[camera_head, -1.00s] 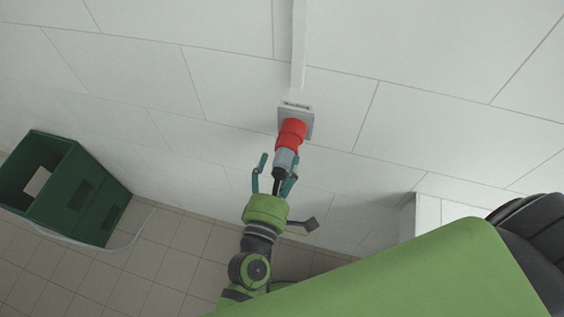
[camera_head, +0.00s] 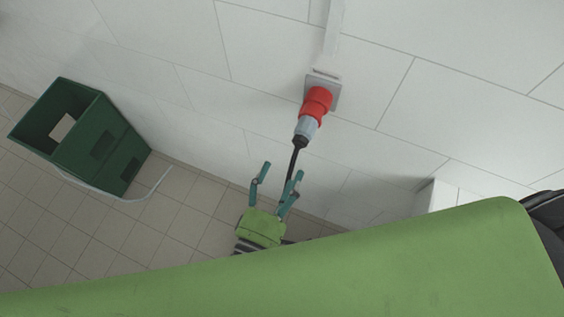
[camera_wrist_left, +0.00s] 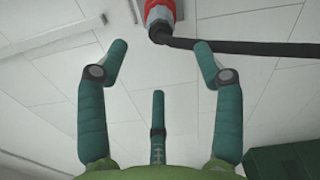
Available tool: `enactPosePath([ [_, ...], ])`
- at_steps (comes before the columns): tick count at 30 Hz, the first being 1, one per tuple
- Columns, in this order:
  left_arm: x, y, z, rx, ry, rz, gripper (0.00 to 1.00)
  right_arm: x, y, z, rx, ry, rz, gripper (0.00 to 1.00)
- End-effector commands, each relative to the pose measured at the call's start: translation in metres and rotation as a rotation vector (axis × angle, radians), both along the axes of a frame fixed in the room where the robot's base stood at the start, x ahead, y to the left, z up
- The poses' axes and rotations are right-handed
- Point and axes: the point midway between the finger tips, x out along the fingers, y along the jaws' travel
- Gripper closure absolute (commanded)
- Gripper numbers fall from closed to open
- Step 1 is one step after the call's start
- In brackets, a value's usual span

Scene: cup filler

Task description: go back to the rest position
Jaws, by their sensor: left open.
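My left gripper (camera_head: 276,184) has teal fingers on a green body and is open and empty. It is below the plug in the head view, apart from it. Its spread fingers also show in the left wrist view (camera_wrist_left: 160,68). A red and grey plug (camera_head: 311,112) sits in the grey wall socket (camera_head: 324,88), with a black cable (camera_head: 293,160) hanging from it and passing behind my gripper. In the left wrist view the plug (camera_wrist_left: 160,14) is at the top, beyond the fingertips, with the cable (camera_wrist_left: 250,47) running right. My right gripper is not in view.
A green crate (camera_head: 98,143) stands on the tiled floor by the wall at the left, with a pale strip or hose (camera_head: 150,190) beside it. A white wall ledge (camera_head: 440,196) juts out at the right. Floor between crate and gripper is clear.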

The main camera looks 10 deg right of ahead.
Motion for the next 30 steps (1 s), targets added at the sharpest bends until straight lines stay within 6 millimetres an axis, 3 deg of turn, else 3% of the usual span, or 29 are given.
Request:
enactPosePath([
  [9,0.001,0.001,-0.004,-0.009,0.015,0.002,0.33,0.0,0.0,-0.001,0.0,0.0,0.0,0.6],
  [11,0.003,0.003,-0.016,-0.037,0.059,0.01,0.33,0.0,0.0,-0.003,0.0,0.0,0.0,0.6],
  [13,0.007,0.009,-0.043,-0.11,0.165,0.033,0.33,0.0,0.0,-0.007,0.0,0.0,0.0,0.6],
  [17,0.015,0.034,-0.123,-0.367,0.492,0.15,0.33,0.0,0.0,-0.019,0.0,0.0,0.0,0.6],
  [21,0.015,0.078,-0.224,-0.757,0.878,0.401,0.33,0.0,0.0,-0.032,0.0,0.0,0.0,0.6],
  [23,0.01,0.099,-0.264,-0.946,1.016,0.541,0.33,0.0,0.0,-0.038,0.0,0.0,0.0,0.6],
  [27,-0.015,0.151,-0.355,-1.454,1.246,0.942,0.33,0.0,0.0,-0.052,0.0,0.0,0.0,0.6],
  [30,-0.044,0.189,-0.414,-1.879,1.283,1.282,0.33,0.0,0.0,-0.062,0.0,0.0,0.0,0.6],
])
